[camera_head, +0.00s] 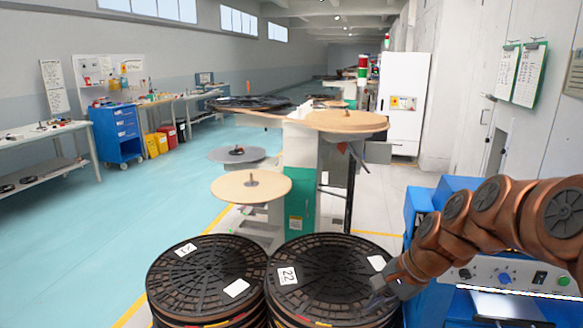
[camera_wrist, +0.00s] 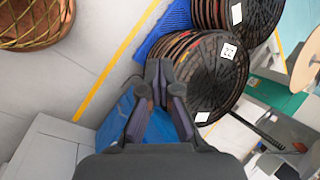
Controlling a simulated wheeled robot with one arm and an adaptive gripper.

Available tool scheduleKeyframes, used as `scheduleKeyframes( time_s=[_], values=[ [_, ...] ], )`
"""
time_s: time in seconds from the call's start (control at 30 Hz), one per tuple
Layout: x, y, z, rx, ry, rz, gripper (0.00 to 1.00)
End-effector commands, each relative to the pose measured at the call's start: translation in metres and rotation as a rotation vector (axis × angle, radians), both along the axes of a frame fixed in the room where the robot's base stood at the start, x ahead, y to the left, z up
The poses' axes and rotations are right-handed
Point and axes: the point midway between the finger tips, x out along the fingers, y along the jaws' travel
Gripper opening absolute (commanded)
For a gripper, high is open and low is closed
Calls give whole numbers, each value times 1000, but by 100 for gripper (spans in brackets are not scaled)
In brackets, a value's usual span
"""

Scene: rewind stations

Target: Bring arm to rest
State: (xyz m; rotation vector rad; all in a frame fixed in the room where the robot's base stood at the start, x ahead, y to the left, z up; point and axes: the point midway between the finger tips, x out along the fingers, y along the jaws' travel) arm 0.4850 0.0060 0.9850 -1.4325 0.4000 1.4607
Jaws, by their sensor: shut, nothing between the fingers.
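My copper-coloured arm reaches in from the right edge in the head view. My gripper (camera_head: 378,294) is at its end, in front of the right-hand stack of black reels (camera_head: 330,275) as seen by this camera. In the wrist view my gripper (camera_wrist: 159,70) has its fingertips together with nothing between them. The fingers point toward the reel stack (camera_wrist: 208,75) there. I cannot tell how far above or beside the stack the fingertips are.
A second black reel stack (camera_head: 205,275) stands to the left. A rewind station with a wooden disc (camera_head: 345,121) rises behind. A blue machine (camera_head: 425,215) stands under my arm at right. A blue drawer cart (camera_head: 117,136) is far left. The aisle floor at left is clear.

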Motion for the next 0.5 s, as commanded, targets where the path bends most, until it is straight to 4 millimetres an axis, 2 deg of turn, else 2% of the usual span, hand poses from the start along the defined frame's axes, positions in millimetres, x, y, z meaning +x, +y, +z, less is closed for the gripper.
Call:
scheduleKeyframes(
  time_s=[0.03,0.1,0.23,0.5],
  values=[
    [-19,9,7,-33,-3,72,0],
    [-46,18,9,-80,1,176,0],
    [-94,27,13,-164,3,360,0],
    [-194,23,14,-316,43,712,0]
  ],
)
